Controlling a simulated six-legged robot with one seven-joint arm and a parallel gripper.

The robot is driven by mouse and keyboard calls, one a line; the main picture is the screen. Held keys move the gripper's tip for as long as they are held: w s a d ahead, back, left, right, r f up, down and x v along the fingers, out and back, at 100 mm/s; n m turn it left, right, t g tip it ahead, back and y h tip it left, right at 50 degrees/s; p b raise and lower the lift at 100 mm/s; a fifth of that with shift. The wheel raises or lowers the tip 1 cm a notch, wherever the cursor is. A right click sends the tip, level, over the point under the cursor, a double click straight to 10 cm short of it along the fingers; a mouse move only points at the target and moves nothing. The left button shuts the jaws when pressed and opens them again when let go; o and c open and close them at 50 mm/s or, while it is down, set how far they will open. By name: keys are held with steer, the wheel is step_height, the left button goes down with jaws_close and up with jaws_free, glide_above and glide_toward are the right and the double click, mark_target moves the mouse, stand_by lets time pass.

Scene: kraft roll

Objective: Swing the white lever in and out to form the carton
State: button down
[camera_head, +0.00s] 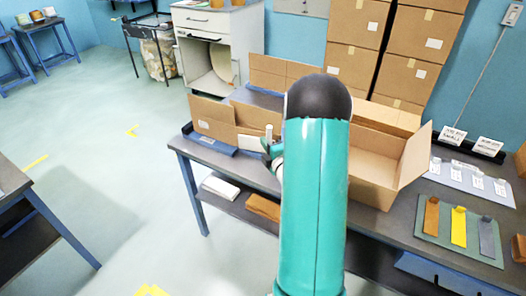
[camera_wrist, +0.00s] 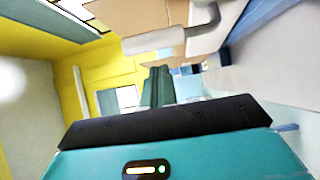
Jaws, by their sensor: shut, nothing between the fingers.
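The white lever (camera_head: 269,131) shows as a small pale upright piece at the left end of the workbench, in front of flat cardboard panels (camera_head: 212,118). In the wrist view the lever (camera_wrist: 172,38) is a pale bent bar crossing just beyond my fingers. My gripper (camera_head: 270,152) is beside the lever, partly hidden by my teal arm. In the wrist view my gripper's dark green fingers (camera_wrist: 158,86) are together and empty. I cannot tell whether they touch the lever. An open brown carton (camera_head: 385,165) stands on the bench to the right of my arm.
The grey workbench (camera_head: 400,225) has a lower shelf with white sheets (camera_head: 220,187). Stacked boxes (camera_head: 420,45) stand behind. Coloured tags on a green board (camera_head: 458,228) lie at the right. A white cabinet (camera_head: 222,45) stands behind.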

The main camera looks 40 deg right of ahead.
steer(key=shift+w+d, duration=0.15)
steer(key=shift+d, duration=0.4)
steer(key=shift+d, duration=0.1)
steer(key=shift+w+d, duration=0.25)
steer(key=shift+d, duration=0.85)
steer(key=shift+w+d, duration=0.25)
steer(key=shift+d, duration=0.85)
steer(key=shift+a, duration=0.15)
